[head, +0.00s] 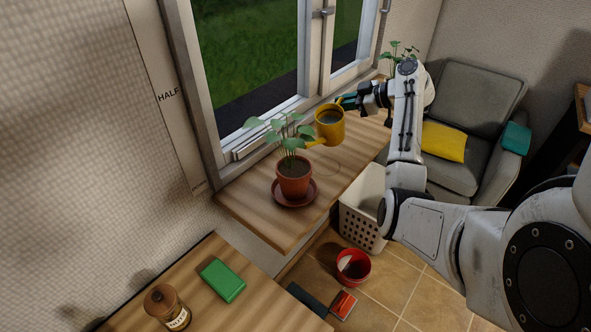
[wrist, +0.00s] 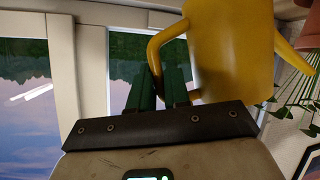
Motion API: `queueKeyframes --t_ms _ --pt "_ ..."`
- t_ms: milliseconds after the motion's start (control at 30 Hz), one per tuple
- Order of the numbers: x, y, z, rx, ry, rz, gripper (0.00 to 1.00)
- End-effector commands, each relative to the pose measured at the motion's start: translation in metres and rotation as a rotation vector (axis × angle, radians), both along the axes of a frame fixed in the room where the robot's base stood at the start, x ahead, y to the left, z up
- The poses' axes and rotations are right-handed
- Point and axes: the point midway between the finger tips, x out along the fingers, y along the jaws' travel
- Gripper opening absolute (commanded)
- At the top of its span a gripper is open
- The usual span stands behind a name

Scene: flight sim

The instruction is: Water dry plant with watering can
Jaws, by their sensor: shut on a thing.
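The yellow watering can (head: 330,126) is held above the wooden sill shelf in the head view, its top opening showing dark inside. Its spout reaches left and down toward a leafy green plant (head: 288,133). That plant stands in a terracotta pot (head: 294,181) with dark brown soil, on a reddish saucer (head: 296,204). My gripper (head: 347,101) is on the can's right side. In the wrist view, my green fingers (wrist: 163,88) are shut on the can's handle (wrist: 154,52), beside its body (wrist: 237,45). No water is visible. A second plant (head: 402,51) stands farther back, partly hidden by my arm.
The window (head: 250,60) borders the shelf (head: 250,213). Below are a white basket (head: 360,212) and red bucket (head: 354,267). A front table holds a green box (head: 221,280) and brown jar (head: 167,306). A grey armchair (head: 470,100) stands behind my arm.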

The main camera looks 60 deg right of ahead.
Motion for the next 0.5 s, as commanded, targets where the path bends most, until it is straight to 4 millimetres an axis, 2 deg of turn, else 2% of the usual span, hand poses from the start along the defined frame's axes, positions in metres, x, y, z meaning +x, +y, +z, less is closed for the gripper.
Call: queueKeyframes --t_ms 33,200,500 --pt "-0.001 -0.005 -0.022 0.039 -0.007 -0.002 0.0" --pt "-0.003 -0.018 -0.051 0.157 -0.023 -0.001 0.0" --pt "-0.003 -0.022 -0.054 0.219 -0.031 -0.001 0.0"
